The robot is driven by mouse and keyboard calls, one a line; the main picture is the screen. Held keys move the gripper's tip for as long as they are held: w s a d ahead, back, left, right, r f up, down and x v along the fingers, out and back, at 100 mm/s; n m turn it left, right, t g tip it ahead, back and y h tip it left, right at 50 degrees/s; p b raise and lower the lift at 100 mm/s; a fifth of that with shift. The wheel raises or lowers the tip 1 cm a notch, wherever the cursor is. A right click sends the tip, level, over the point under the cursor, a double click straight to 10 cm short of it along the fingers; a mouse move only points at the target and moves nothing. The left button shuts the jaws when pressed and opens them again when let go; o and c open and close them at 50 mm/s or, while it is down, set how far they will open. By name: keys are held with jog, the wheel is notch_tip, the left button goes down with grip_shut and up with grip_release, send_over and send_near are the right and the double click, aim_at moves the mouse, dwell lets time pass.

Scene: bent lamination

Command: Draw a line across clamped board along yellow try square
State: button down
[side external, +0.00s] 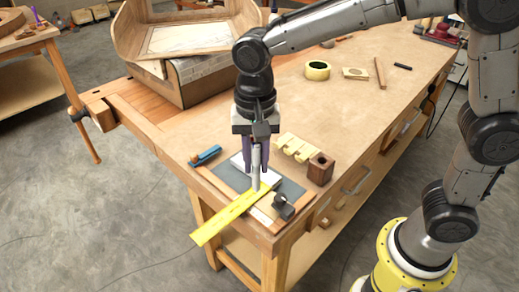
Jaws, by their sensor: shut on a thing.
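My gripper (256,150) points down over the near corner of the workbench. It is shut on a light grey, pen-like marker (256,169), held upright. The marker's lower end is at the upper edge of the yellow try square (226,215); I cannot tell whether it touches the board. The try square lies diagonally, its lower left end sticking out past the bench edge. The board (248,200) lies under and beside it on a dark grey mat (287,188). A small black clamp (283,206) sits at the board's right side. Any drawn line is too small to tell.
A blue tool (206,155) lies left of the mat. A pale notched wooden piece (297,146) and a dark wooden block (320,169) stand to the right. A large bent-wood form (185,75) stands behind. A yellow tape roll (317,70) lies farther back.

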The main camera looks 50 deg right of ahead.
aim_at(257, 189)
jog(key=shift+f, duration=2)
jog(key=shift+d, duration=2.75)
jog(key=shift+f, duration=0.35)
jog(key=shift+a, duration=2.15)
dwell(0.8)
